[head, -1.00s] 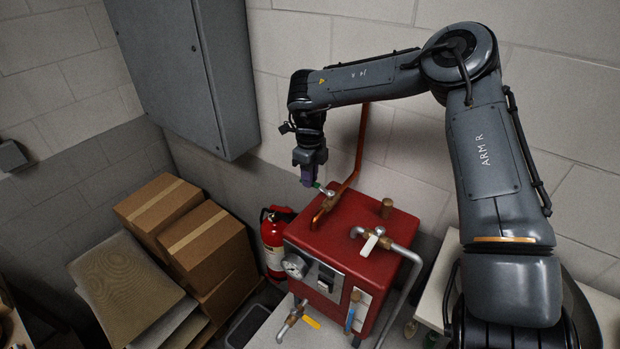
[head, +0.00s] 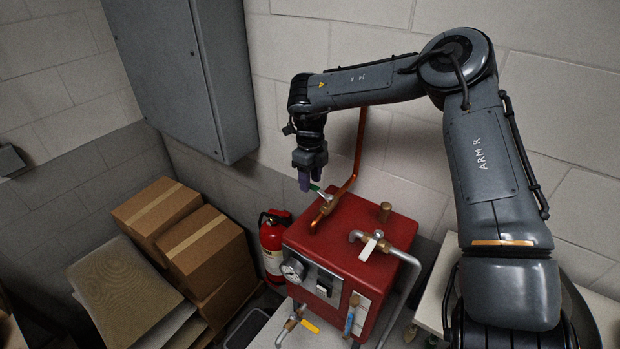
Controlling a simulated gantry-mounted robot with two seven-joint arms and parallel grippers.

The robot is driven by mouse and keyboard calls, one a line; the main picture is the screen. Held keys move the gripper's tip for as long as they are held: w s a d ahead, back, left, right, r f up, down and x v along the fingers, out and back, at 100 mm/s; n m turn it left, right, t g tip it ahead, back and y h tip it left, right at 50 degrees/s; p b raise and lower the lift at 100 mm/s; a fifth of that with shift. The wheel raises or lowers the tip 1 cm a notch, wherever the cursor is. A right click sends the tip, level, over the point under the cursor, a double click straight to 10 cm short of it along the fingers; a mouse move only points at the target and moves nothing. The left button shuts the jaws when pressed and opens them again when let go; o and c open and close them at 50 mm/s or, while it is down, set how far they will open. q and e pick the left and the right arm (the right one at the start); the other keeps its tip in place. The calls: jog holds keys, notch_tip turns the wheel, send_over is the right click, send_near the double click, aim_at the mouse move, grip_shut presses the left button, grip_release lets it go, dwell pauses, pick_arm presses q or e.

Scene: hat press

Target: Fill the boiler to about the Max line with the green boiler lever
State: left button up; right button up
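The red boiler (head: 350,255) stands on a light table. The green boiler lever (head: 315,188) sticks out to the left from a brass valve (head: 329,203) on its top, by a copper pipe. A blue-handled fitting (head: 349,321) and a pale panel (head: 359,309) are on the boiler's front. I cannot make out a Max line or water level. My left gripper is out of view.
A white-handled valve (head: 371,245) with a grey pipe sits on the boiler's right. A fire extinguisher (head: 271,240) and cardboard boxes (head: 205,245) stand left. A grey cabinet (head: 185,70) hangs above.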

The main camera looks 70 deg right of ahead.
jog(key=shift+w+r, duration=0.1)
jog(key=shift+r, duration=0.35)
notch_tip(320, 180, up, 10)
jog(key=b, duration=0.1)
jog(key=shift+b, duration=0.35)
dwell(0.3)
